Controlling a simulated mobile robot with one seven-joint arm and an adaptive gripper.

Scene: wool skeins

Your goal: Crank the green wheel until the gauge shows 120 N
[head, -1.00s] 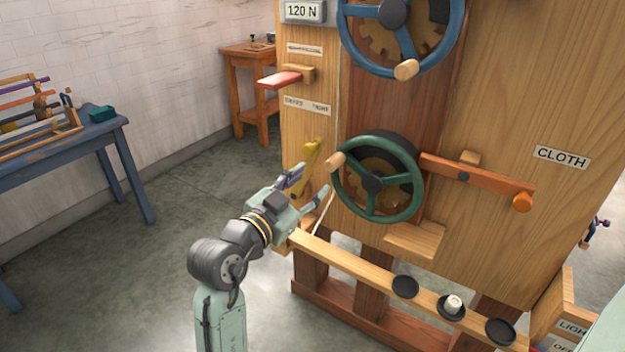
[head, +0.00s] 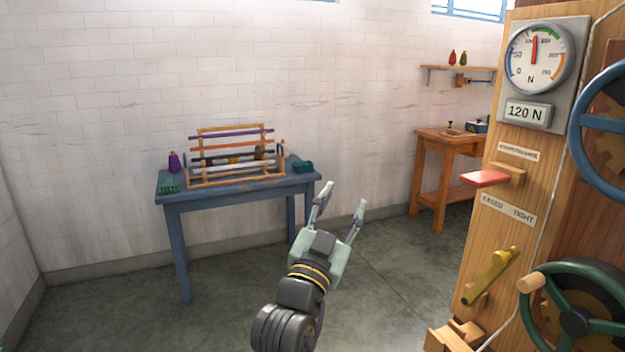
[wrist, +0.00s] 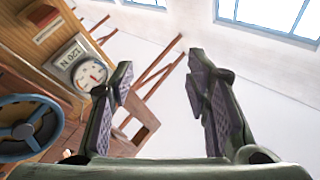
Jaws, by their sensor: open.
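The green wheel (head: 573,318) is at the lower right of the head view, partly cut off by the frame edge, with its wooden crank knob (head: 530,284) at the upper left of its rim. The round gauge (head: 537,56) is at the upper right; its red needle points nearly straight up and the display (head: 527,113) below reads 120 N. The gauge also shows in the wrist view (wrist: 91,73). My gripper (head: 342,203) is open and empty, well left of the wheel and apart from it, with its fingers pointing up.
A blue wheel (head: 590,150) is above the green one. A blue table (head: 187,199) with a rack and an orange bench (head: 437,140) stand behind. Floor between is clear.

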